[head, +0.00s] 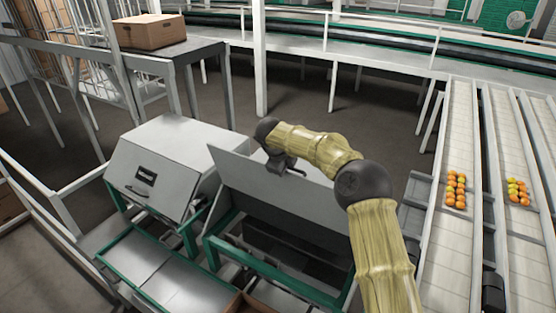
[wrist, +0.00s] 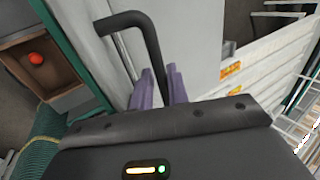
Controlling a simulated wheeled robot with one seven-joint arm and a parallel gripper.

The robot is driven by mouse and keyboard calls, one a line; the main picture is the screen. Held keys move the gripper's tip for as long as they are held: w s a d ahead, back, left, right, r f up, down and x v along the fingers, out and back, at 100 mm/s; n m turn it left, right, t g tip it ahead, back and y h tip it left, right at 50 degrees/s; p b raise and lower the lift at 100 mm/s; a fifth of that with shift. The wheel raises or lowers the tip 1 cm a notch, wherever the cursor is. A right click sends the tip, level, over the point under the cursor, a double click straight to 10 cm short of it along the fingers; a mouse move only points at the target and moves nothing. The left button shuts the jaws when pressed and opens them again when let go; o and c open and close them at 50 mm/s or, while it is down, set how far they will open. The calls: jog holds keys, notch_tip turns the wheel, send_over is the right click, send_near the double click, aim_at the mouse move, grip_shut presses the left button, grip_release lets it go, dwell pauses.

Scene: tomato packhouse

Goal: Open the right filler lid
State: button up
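The right filler lid (head: 275,204) is a grey panel on the right filler. It stands raised, and a dark opening (head: 290,247) shows beneath it. My gripper (head: 276,165) is at the lid's upper edge in the head view, where its fingers are too small to make out. In the wrist view, the black bar handle (wrist: 151,33) stands on a grey panel (wrist: 192,40). The purple fingers of my gripper (wrist: 161,88) are on both sides of the handle's bar, close against it. My arm hides the lid's right part in the head view.
The left filler (head: 150,165) stands beside it with its lid down. Green-framed trays (head: 165,275) lie in front. Conveyor lanes (head: 460,240) with several orange and yellow tomatoes (head: 456,188) run at the right. A cardboard box (head: 150,32) is on the back table.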

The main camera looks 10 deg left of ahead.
jog(key=b+v, duration=0.5)
jog(key=v, duration=1.2)
jog(key=shift+s+a+r, duration=0.25)
jog(key=shift+a, duration=0.1)
